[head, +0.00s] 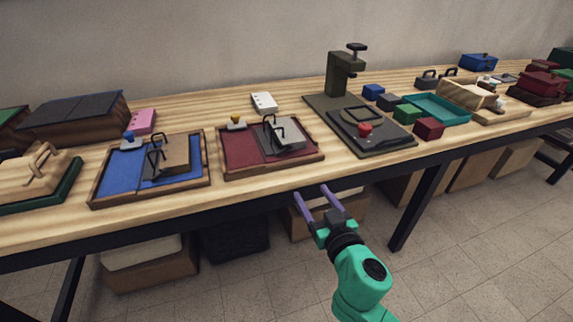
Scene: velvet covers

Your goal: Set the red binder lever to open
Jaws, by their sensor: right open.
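A red-lined wooden tray (240,152) lies on the table near its front edge. It has a yellow knob (236,119) at its back left and a grey plate (283,145) with a black wire handle. To its right, a dark board (390,146) under an olive press carries a red knob (365,129). I cannot tell which of these is the red binder lever, or its setting. My right gripper (311,190) is open and empty, in front of the table edge, below and right of the red-lined tray, touching nothing. My left gripper is not in view.
A blue-lined tray (112,180) with a blue knob lies left. The olive press (343,75) stands tall at the back. Small blue, green and red blocks and a teal tray (440,106) are on the right. Boxes (155,270) sit under the table. The floor in front is clear.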

